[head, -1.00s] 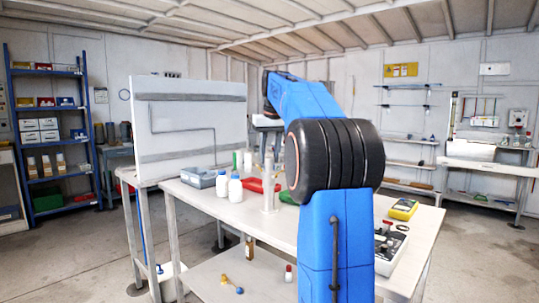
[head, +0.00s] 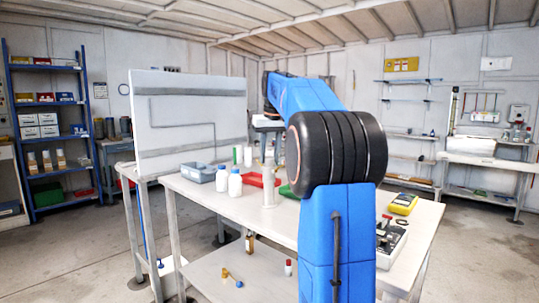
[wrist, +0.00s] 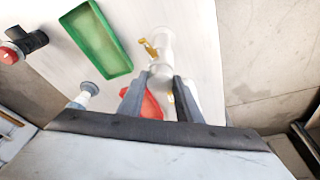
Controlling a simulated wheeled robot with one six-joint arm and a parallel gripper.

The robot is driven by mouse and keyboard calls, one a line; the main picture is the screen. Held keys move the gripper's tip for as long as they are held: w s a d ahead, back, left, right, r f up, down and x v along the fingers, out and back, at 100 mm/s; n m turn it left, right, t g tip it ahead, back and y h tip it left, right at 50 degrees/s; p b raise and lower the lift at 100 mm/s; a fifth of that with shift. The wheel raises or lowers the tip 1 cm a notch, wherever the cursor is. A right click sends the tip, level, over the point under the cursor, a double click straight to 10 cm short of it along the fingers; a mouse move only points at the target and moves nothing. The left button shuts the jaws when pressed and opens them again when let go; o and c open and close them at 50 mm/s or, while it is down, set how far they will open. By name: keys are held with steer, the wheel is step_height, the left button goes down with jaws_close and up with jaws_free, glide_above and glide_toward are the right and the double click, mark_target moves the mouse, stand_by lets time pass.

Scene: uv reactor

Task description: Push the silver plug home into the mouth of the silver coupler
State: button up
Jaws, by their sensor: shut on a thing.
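My gripper (wrist: 160,85) shows in the wrist view with two grey fingers. It is shut on a pale silver piece (wrist: 160,70) between the fingertips, which I take to be the silver plug. A pale silver cylinder (wrist: 162,40) with a brass-coloured lever lies just beyond it, in line with the fingers. I cannot tell whether it is the coupler or whether the two touch. In the head view my arm hides the gripper and the plug. A pale upright post (head: 269,188) stands on the table left of my arm; I cannot tell whether it is the coupler.
Two white bottles (head: 235,184) and a grey-blue bin (head: 198,172) stand on the table (head: 225,205). A yellow meter (head: 403,204) lies at the right. The table's front-left area is clear.

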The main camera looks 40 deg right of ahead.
steer(key=shift+f, duration=0.1)
steer(key=o, duration=1.1)
steer(key=v, duration=1.7)
steer(key=shift+r, duration=0.25)
